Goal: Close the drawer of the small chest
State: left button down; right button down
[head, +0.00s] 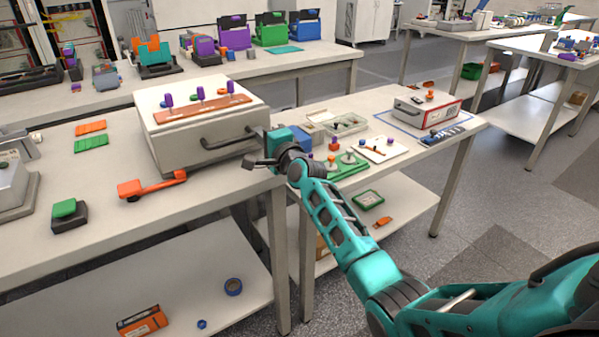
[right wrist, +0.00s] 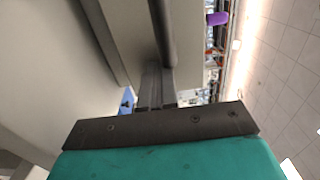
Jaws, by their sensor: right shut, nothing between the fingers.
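The small chest (head: 190,115) is a pale grey box with a white top on the left table. Its drawer front (head: 185,155) faces me and carries a dark bar handle (head: 228,140). I cannot tell how far the drawer stands out. My left gripper is out of view.
Green fixtures (head: 345,165) and a red-and-grey box (head: 427,106) are on the right table.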

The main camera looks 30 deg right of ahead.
jog(key=shift+w, duration=0.75)
jog(key=shift+r, duration=0.2)
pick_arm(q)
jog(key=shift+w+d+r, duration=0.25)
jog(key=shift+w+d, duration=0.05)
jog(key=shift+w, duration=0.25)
pick_arm(e)
jog(key=shift+r, duration=0.1)
